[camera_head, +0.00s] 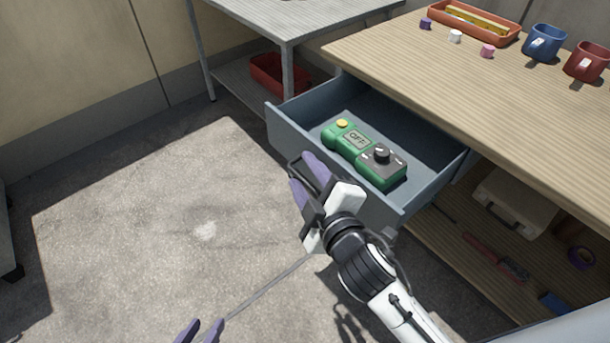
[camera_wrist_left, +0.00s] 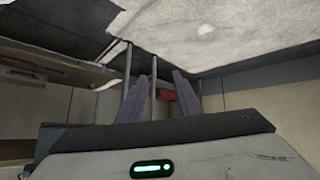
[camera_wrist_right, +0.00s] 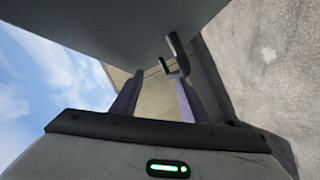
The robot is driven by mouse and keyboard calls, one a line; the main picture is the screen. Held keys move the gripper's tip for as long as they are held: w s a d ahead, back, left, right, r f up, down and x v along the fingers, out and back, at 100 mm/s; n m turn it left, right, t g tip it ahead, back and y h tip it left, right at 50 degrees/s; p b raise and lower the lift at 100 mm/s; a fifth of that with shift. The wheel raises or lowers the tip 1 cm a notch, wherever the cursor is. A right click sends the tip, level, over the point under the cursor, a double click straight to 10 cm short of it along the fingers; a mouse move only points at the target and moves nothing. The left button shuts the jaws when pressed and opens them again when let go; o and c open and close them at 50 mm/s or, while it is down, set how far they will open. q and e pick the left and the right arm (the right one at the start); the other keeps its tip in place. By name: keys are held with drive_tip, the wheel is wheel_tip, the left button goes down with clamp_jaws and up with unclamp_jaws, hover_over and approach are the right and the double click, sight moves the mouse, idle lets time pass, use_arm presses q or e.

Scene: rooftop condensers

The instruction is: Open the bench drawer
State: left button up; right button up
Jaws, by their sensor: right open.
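The bench drawer (camera_head: 287,124) is blue-grey and stands pulled out from under the wooden bench top, its inside showing. A green device (camera_head: 365,153) with a yellow button and a black knob lies in it. My right gripper (camera_head: 307,176) is at the outer side of the drawer front. In the right wrist view the dark drawer handle (camera_wrist_right: 176,58) shows just beyond and between the spread fingers, apparently free of their grip. My left gripper (camera_head: 200,332) is low at the bottom edge, away from the drawer, its fingers apart and empty; they also show in the left wrist view (camera_wrist_left: 162,86).
The bench top (camera_head: 450,75) carries an orange tray (camera_head: 473,20), small coloured pieces, a blue mug (camera_head: 543,43) and a red mug (camera_head: 587,62). A metal table (camera_head: 290,22) with a red bin (camera_head: 278,75) beneath stands behind. The floor at left is clear.

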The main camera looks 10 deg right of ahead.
wheel_tip(320, 180, up, 7)
drive_tip(key=shift+w+f+p, duration=0.1)
drive_tip(key=shift+f+p, duration=0.05)
drive_tip(key=shift+p, duration=0.55)
drive_tip(key=shift+r, duration=0.25)
drive_tip(key=shift+f, duration=0.1)
